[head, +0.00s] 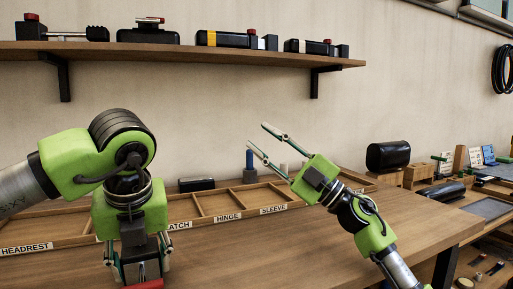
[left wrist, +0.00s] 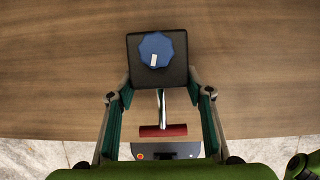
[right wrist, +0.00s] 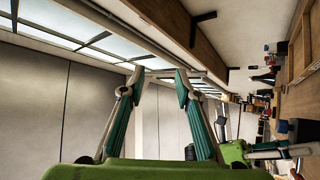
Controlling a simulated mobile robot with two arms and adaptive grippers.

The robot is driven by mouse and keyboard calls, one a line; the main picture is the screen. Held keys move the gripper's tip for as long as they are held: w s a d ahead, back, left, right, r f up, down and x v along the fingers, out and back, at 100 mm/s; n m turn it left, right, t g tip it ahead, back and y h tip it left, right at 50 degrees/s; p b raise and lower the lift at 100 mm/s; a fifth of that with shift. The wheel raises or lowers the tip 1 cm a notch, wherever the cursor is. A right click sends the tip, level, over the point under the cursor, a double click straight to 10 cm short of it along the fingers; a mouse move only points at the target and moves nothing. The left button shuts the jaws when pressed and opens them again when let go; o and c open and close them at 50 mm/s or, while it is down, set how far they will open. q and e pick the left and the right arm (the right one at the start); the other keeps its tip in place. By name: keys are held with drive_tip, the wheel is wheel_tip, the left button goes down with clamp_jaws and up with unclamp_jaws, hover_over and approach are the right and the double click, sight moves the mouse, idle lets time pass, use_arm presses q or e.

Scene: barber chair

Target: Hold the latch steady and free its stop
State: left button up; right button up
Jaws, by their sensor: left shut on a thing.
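In the left wrist view, a black square block with a blue faceted knob (left wrist: 155,50) bearing a white mark sits at the table's front edge. I take this block to be the latch (left wrist: 136,78). A metal rod runs from it to a red bar (left wrist: 163,131); which part is the stop I cannot tell. My left gripper (head: 140,268) has its fingers on either side of the block, shut on it; it also shows in the left wrist view (left wrist: 160,88). My right gripper (head: 258,136) is open and empty, raised over the back of the table, well away from the latch.
A divided wooden tray (head: 75,240) labelled HEADREST, LATCH, HINGE and SLEEVE runs along the table's back. A wall shelf (head: 190,49) holds several devices. The table right of my left gripper is bare.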

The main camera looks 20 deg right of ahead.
drive_tip(key=a+r+n+g+y, duration=0.75)
drive_tip(key=n+g, duration=0.35)
drive_tip(key=n, duration=0.5)
drive_tip(key=w+a+f+n+g+h, duration=0.25)
drive_tip(key=a+f+n+g, duration=0.35)
drive_tip(key=a+f+n, duration=0.4)
drive_tip(key=s+f+n+g+h, duration=0.1)
drive_tip(key=f+n+g, duration=0.1)
drive_tip(key=f+n, duration=0.1)
drive_tip(key=s+f+n+g+h, duration=0.1)
drive_tip(key=f+n+g, duration=0.1)
drive_tip(key=f, duration=0.3)
drive_tip(key=s+f+n+g+h, duration=0.1)
drive_tip(key=s+f+n+h, duration=0.1)
drive_tip(key=f+n, duration=0.2)
drive_tip(key=shift+d+f+n+g, duration=0.25)
drive_tip(key=shift+d+n+g, duration=0.15)
drive_tip(key=shift+n, duration=0.1)
drive_tip(key=shift+x, duration=6)
drive_tip(key=shift+w, duration=0.1)
clamp_jaws()
